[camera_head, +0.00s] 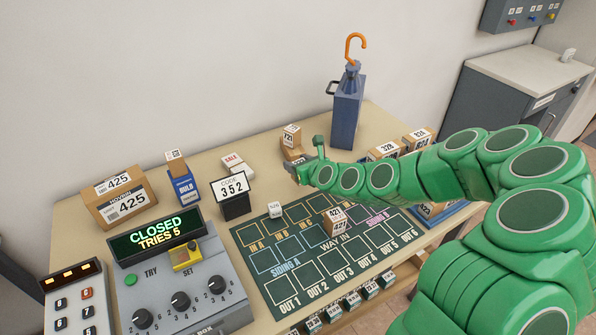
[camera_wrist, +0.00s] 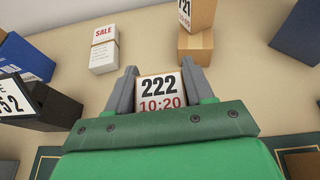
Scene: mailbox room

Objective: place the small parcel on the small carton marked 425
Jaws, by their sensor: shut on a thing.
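My gripper (camera_wrist: 160,90) is shut on a small parcel (camera_wrist: 159,92) whose label reads "222 10:20" in the wrist view, with one grey finger on each side. In the head view my gripper (camera_head: 306,163) is over the back of the table, right of the code stand; the held parcel cannot be made out there. A brown carton (camera_head: 121,201) marked 425 on its top and front stands at the table's left. A smaller box (camera_head: 176,162) sits on a blue box left of centre; its label is too small to read.
The code stand (camera_head: 235,196) shows 352. A white SALE pack (camera_head: 231,162) lies behind it. A brown box stack (camera_head: 291,143), its top box ending in 21, is beyond my gripper. A tall blue bin (camera_head: 346,112) stands at the back. The console (camera_head: 180,285) reads CLOSED, TRIES 5.

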